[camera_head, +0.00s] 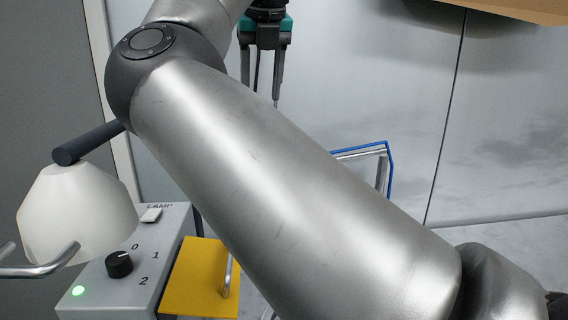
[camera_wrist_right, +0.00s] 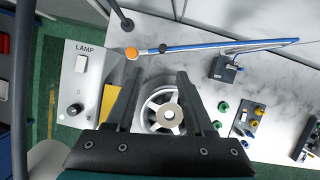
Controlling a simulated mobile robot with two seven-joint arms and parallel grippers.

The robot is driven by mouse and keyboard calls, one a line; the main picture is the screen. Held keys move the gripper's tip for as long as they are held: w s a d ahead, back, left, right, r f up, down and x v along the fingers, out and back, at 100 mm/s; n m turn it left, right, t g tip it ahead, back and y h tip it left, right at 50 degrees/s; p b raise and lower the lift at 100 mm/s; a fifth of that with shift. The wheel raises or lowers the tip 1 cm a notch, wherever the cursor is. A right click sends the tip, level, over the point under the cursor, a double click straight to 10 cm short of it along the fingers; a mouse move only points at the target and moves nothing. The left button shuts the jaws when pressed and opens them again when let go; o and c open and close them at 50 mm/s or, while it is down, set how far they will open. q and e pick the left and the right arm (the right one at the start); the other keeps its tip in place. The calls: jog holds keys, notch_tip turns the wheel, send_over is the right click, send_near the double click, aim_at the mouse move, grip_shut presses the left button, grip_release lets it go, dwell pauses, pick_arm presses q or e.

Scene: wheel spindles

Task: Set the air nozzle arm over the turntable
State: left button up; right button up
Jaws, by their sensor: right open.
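In the right wrist view a slim blue arm (camera_wrist_right: 230,45), which looks like the air nozzle arm, runs across the marble-look top. Its left end has an orange knob (camera_wrist_right: 131,53). A silver spoked wheel (camera_wrist_right: 147,115) with a round hub, probably on the turntable, lies below my right gripper (camera_wrist_right: 157,75). The gripper's two dark fingers are apart, empty, and frame the wheel. In the head view the right gripper (camera_head: 262,90) hangs at the top, behind my large arm link. A blue-edged metal frame (camera_head: 388,170) shows beyond that link. The left gripper is not in view.
A grey lamp box (camera_wrist_right: 80,70) with a knob and switch stands left of the wheel, beside a yellow plate (camera_wrist_right: 108,103). A white lamp shade (camera_head: 75,215) rises there. Green knobs (camera_wrist_right: 223,106) and a small dark block (camera_wrist_right: 224,68) sit to the right.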

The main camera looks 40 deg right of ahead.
jog(key=x, duration=1.6)
jog(key=shift+s+d+f+b, duration=0.1)
jog(key=shift+s+d+b, duration=0.15)
jog(key=shift+b, duration=0.15)
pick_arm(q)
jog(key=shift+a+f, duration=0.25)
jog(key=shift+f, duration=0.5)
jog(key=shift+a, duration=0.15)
pick_arm(e)
grip_shut()
